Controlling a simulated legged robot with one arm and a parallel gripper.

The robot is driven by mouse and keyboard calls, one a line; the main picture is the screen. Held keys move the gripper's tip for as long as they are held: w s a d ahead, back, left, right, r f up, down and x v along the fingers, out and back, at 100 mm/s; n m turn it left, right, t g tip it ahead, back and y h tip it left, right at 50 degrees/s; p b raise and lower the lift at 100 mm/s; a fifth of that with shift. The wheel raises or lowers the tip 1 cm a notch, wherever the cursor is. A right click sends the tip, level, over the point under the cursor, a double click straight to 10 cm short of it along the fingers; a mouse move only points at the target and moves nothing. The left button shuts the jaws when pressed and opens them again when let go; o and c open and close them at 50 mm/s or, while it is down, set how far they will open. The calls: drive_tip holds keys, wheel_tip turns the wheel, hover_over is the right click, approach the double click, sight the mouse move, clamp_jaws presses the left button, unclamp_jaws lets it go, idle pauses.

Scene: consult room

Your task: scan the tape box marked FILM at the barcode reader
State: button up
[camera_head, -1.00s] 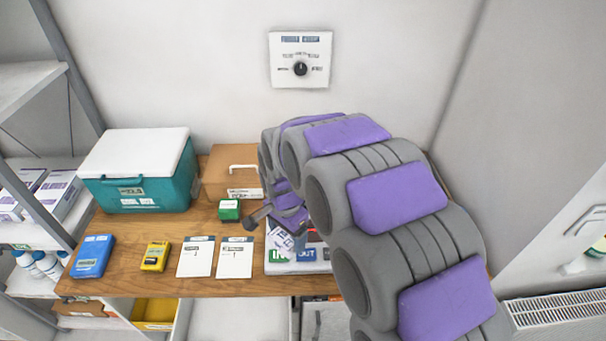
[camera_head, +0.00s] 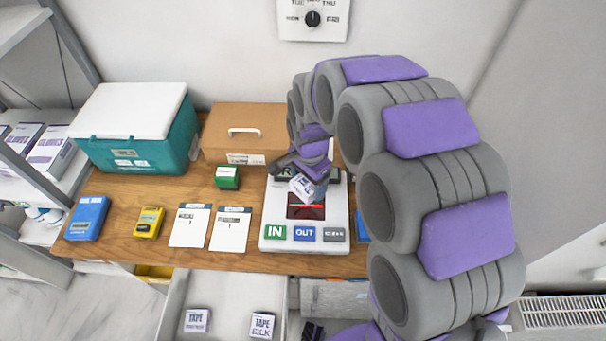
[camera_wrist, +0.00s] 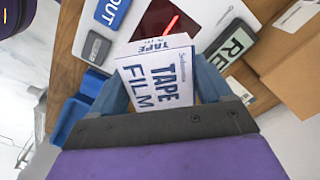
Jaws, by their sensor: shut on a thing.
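My gripper (camera_wrist: 160,95) is shut on a white tape box (camera_wrist: 152,82) with blue lettering that reads TAPE FILM in the wrist view. In the head view the box (camera_head: 303,187) is held near the reader's dark window. The barcode reader (camera_head: 262,222) is a white unit on the wooden table with a dark red-lit window (camera_head: 305,212) and IN and OUT buttons along its front. The wrist view shows a red line in the window (camera_wrist: 165,28) beyond the box. I cannot tell the gap between box and window.
An open drawer (camera_head: 219,300) below the table holds two other tape boxes, one (camera_head: 196,320) at left and one (camera_head: 262,325) at right. A green box (camera_head: 228,177), cards, a yellow device (camera_head: 150,222) and a teal cooler (camera_head: 187,135) stand left of the reader.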

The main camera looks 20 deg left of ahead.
wheel_tip(320, 180, down, 4)
drive_tip(key=shift+a+b, duration=0.1)
drive_tip(key=shift+b, duration=0.45)
drive_tip(key=shift+a+f, duration=0.2)
drive_tip(key=shift+a, duration=0.4)
drive_tip(key=r, duration=0.1)
drive_tip(key=d+r+p, duration=0.1)
drive_tip(key=r, duration=0.1)
drive_tip(key=shift+d+r, duration=0.35)
drive_tip(key=shift+d, duration=0.05)
drive_tip(key=r, duration=0.1)
drive_tip(key=a+r+p, duration=0.1)
drive_tip(key=r, duration=0.1)
drive_tip(key=r+p, duration=0.1)
drive_tip(key=r, duration=0.1)
drive_tip(key=shift+a, duration=0.3)
drive_tip(key=shift+d+r+p, duration=0.15)
drive_tip(key=shift+r+p, duration=0.15)
drive_tip(key=shift+p, duration=0.05)
drive_tip(key=shift+d, duration=0.5)
drive_tip(key=shift+a, duration=0.15)
